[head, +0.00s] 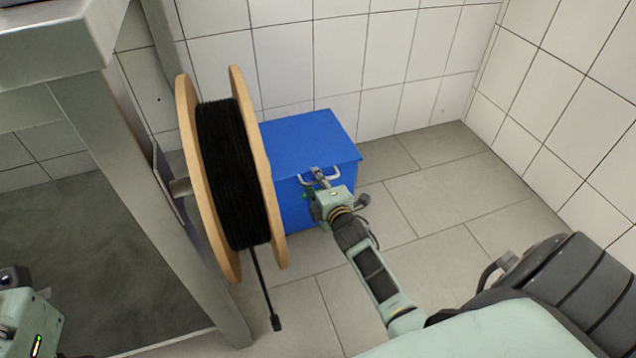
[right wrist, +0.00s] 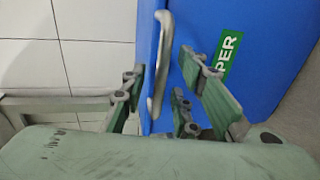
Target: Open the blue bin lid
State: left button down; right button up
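The blue bin (head: 305,140) stands on the floor against the tiled wall, its lid down. A light grey handle (head: 334,177) is on its front near the lid edge; it also shows in the right wrist view (right wrist: 161,62). My right gripper (head: 319,177) is at the handle. In the right wrist view my right gripper (right wrist: 170,85) is open, with the handle between its spread fingers and space beside it. Whether a finger touches the handle I cannot tell. Part of my left gripper's housing (head: 25,325) shows at the lower left; its fingers are hidden.
A wooden cable reel (head: 258,160) with black cable (head: 230,170) stands close in front of the bin's left side. Its loose cable end hangs toward the floor. A metal table frame (head: 165,200) is at the left. Floor (head: 450,190) right of the bin is clear.

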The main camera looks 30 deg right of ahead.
jog(key=shift+c, duration=0.3)
grip_shut()
dwell(0.3)
